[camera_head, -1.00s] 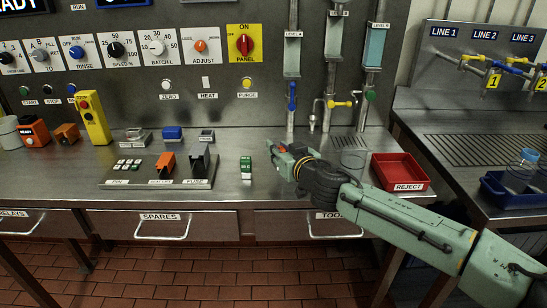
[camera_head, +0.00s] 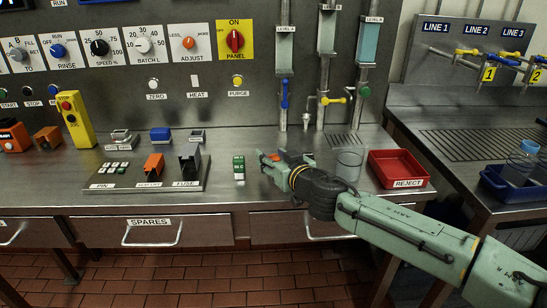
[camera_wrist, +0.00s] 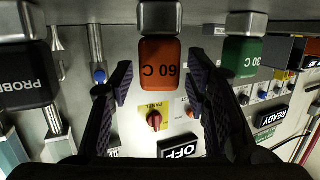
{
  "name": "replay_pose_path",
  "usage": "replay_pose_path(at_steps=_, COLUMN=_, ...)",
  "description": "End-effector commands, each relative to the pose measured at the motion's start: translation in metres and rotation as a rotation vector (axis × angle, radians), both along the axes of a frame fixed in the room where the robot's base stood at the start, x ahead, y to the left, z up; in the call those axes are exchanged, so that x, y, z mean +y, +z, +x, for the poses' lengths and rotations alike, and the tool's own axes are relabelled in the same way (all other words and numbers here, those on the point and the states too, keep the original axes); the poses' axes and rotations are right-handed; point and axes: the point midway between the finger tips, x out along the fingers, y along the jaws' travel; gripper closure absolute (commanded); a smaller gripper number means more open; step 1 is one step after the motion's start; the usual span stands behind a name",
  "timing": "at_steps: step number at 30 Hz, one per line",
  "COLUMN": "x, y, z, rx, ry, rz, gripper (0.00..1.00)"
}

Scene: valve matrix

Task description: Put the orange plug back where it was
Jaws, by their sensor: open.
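The orange plug (camera_wrist: 160,64), marked 60 C, appears upside down in the wrist view, with a grey metal part (camera_wrist: 160,17) at its base. My gripper (camera_wrist: 159,70) is open, its two fingers on either side of the plug with gaps visible. In the head view my gripper (camera_head: 271,161) is low over the counter, and a bit of orange shows at its tips, largely hidden. A green plug (camera_wrist: 241,57) stands beside the orange one; it also shows in the head view (camera_head: 239,167). A black PROBE plug (camera_wrist: 23,76) stands on the other side.
A black tray (camera_head: 118,184) holding an orange block (camera_head: 153,163) lies left on the counter (camera_head: 215,190). A glass (camera_head: 348,164) and red REJECT tray (camera_head: 398,169) stand right, close to my arm. The control panel (camera_head: 190,85) rises behind. The front strip near the green plug is clear.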

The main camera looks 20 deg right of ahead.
Motion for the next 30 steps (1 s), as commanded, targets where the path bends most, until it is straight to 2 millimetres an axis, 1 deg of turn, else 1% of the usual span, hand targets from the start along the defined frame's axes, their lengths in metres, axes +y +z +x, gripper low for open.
replay_pose_path(at_steps=5, x=0.0, y=0.0, z=0.0, rx=0.0, ry=0.0, rz=-0.001, gripper=0.56)
replay_pose_path(at_steps=8, x=0.0, y=0.004, z=0.0, rx=0.0, ry=0.0, rz=-0.003, gripper=0.56)
replay_pose_path(at_steps=11, x=-0.002, y=0.004, z=-0.012, rx=0.0, ry=-0.002, rz=-0.001, gripper=0.56)
replay_pose_path(at_steps=14, x=-0.005, y=0.007, z=-0.031, rx=0.0, ry=-0.005, rz=-0.002, gripper=0.56)
replay_pose_path(at_steps=18, x=-0.009, y=0.013, z=-0.062, rx=0.0, ry=-0.005, rz=-0.003, gripper=0.56)
replay_pose_path(at_steps=24, x=-0.011, y=0.021, z=-0.097, rx=0.001, ry=-0.004, rz=-0.002, gripper=0.56)
replay_pose_path(at_steps=27, x=-0.012, y=0.025, z=-0.108, rx=0.0, ry=-0.002, rz=-0.001, gripper=0.56)
replay_pose_path(at_steps=30, x=-0.013, y=0.026, z=-0.114, rx=0.0, ry=-0.001, rz=-0.001, gripper=0.56)
